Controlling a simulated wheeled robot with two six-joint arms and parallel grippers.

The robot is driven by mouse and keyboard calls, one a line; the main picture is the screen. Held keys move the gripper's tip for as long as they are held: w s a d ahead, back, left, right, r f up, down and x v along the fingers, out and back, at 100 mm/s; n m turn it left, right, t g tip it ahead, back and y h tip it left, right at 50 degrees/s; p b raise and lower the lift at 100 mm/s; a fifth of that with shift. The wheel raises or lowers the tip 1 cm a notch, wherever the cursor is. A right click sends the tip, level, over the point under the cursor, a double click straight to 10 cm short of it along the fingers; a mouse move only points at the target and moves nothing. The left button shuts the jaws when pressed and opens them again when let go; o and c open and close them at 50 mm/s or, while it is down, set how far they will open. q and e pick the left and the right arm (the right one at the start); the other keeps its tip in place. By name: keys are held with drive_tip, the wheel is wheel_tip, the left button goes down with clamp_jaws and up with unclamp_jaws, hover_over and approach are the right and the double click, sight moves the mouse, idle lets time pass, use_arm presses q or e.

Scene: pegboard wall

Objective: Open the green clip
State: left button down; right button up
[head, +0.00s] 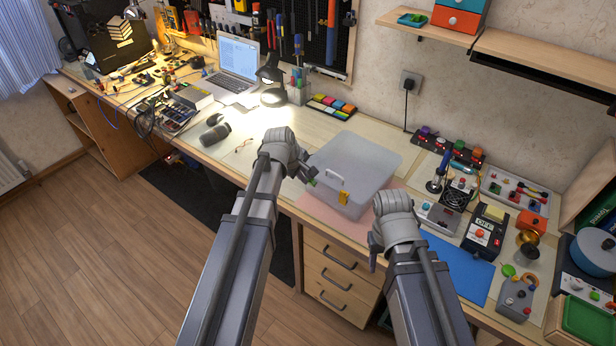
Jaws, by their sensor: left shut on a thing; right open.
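A translucent lidded storage box (354,160) stands on the bench near its front edge. A yellow clip (343,198) sits on its front face near the right corner, with a white handle (335,178) further left. A small bit of the green clip (313,183) shows at the front left corner. My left gripper (307,175) is at that corner, shut on the green clip, and hides most of it. Whether the clip is latched or lifted is too small to tell. My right gripper (373,261) is open and empty, in front of the bench edge, right of the box.
The box rests on a pink mat (318,209). A blue mat (460,268) lies to its right, with several control boxes and switches beyond. A dark cylinder (215,134) and a lamp (272,85) stand left. Drawers (335,272) are below the bench.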

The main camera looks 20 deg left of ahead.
use_arm(q)
drive_tip(key=shift+s+a+f+t+h+b, duration=0.15)
drive_tip(key=shift+s+f+t+h+b, duration=0.2)
drive_tip(key=shift+t+b, duration=0.45)
drive_tip(key=shift+s+a+f+t+h+b, duration=0.2)
drive_tip(key=shift+s+t+b, duration=0.35)
drive_tip(key=shift+b, duration=0.4)
drive_tip(key=shift+w, duration=0.1)
drive_tip(key=c, duration=1)
unclamp_jaws()
drive_tip(key=shift+o, duration=0.2)
drive_tip(key=shift+r, duration=0.1)
drive_tip(key=p+v, duration=0.6)
drive_tip(key=v, duration=0.1)
drive_tip(key=shift+r, duration=0.15)
